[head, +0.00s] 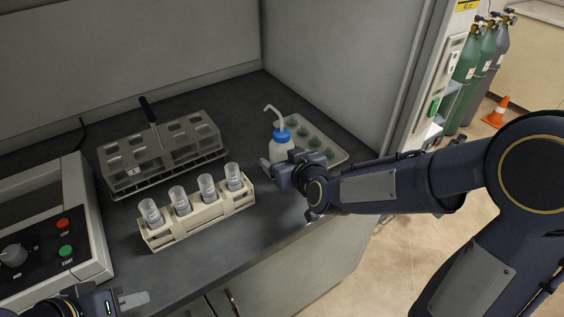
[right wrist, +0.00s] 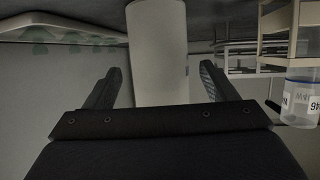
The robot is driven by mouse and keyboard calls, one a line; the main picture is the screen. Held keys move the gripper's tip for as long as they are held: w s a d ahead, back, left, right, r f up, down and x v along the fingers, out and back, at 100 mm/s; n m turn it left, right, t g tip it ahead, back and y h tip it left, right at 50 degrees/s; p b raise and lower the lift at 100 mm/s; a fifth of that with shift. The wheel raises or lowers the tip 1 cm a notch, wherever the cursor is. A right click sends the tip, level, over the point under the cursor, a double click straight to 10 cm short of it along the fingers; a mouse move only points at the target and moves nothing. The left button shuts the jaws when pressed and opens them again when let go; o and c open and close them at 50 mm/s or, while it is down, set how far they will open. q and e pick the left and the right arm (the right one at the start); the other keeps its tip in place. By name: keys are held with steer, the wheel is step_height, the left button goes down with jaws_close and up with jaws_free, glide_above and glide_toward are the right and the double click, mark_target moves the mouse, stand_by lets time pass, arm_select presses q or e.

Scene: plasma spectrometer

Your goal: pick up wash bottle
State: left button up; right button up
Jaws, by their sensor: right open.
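The wash bottle (head: 282,143) is white with a blue cap and a bent spout, standing upright at the right of the dark worktop. My right gripper (head: 272,166) is at its near side and hides its lower part. In the right wrist view the white bottle body (right wrist: 158,50) shows between the two fingers of the open right gripper (right wrist: 160,75), with a gap on each side.
A tray with green round items (head: 318,143) lies right behind the bottle. A beige rack (head: 200,219) with several labelled cups stands to its left. A grey handled rack (head: 160,160) is behind that. A control box (head: 60,240) is at far left. Cabinet walls close the back and right.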

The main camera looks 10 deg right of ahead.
steer(key=shift+x, duration=1.2)
steer(key=c, duration=0.7)
steer(key=shift+r, duration=0.1)
steer(key=shift+c, duration=0.2)
